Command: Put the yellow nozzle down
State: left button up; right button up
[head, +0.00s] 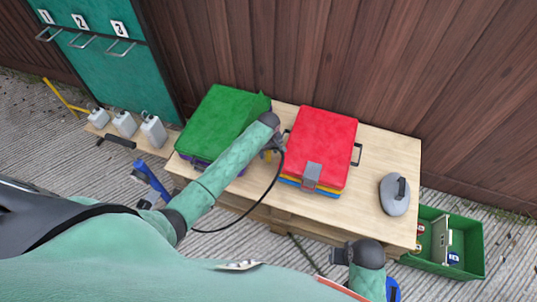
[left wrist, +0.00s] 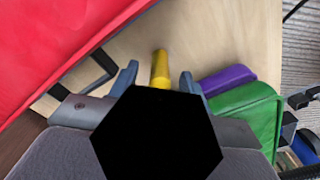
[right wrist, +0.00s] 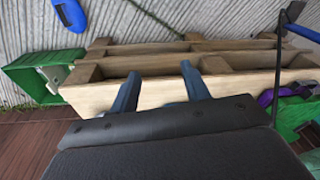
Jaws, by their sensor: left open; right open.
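The yellow nozzle (left wrist: 160,68) shows in the left wrist view between the fingers of my left gripper (left wrist: 158,82), against the pale wooden tabletop. A black block hides its near part. My left gripper is open, with a finger on each side of the nozzle. In the head view a little yellow of the nozzle (head: 268,156) shows beside my left gripper (head: 277,146), between the green and red stacks. A black hose (head: 272,186) curves down from there. My right gripper (head: 338,257) is open and empty in front of the table's right part.
The wooden table (head: 376,152) holds a green folded stack (head: 222,115), a red one (head: 322,135) with a grey buckle, and a grey oval object (head: 395,195). A green crate (head: 470,235) stands at the right. White jugs (head: 153,131) stand at the left. The table's right part has free room.

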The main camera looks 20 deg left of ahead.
pick_arm(q)
jog(key=shift+f, duration=1.4)
pick_arm(e)
jog(key=shift+w+f, duration=0.15)
jog(key=shift+f, duration=0.95)
pick_arm(q)
grip_shut()
